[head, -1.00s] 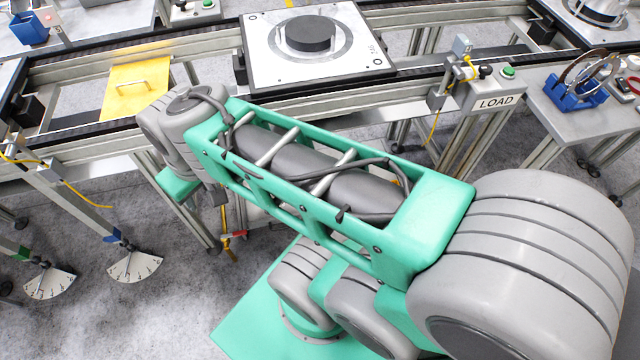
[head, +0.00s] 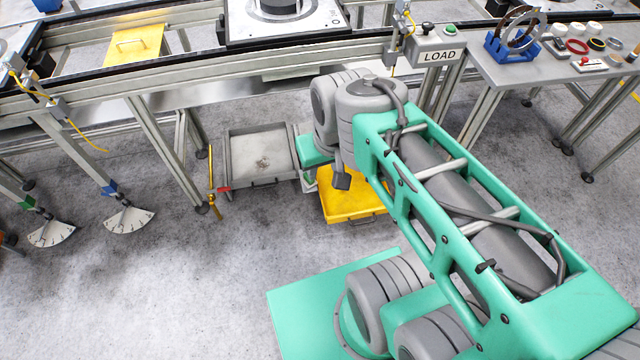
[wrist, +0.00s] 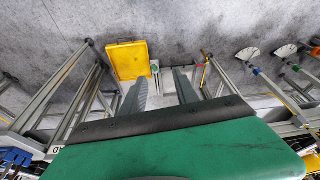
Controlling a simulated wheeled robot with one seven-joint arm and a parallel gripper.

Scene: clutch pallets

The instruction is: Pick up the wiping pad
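I cannot make out a wiping pad for certain in either view. My gripper (wrist: 162,73) is open in the wrist view, with its two grey fingers apart and nothing held between them. It points down toward the floor beside the conveyor. In the head view my wrist hides most of the gripper. A yellow tray (head: 352,208) lies low beside and partly behind my wrist; it also shows in the wrist view (wrist: 128,61), left of the fingers. A grey tray (head: 230,162) with a small pale patch in it is left of my wrist.
The conveyor frame (head: 200,62) runs across the back, with a LOAD box (head: 439,56) on it. A side table (head: 520,72) at the right bears a blue stand (head: 505,48) and several small items. Angled gauge plates (head: 130,220) are at the left.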

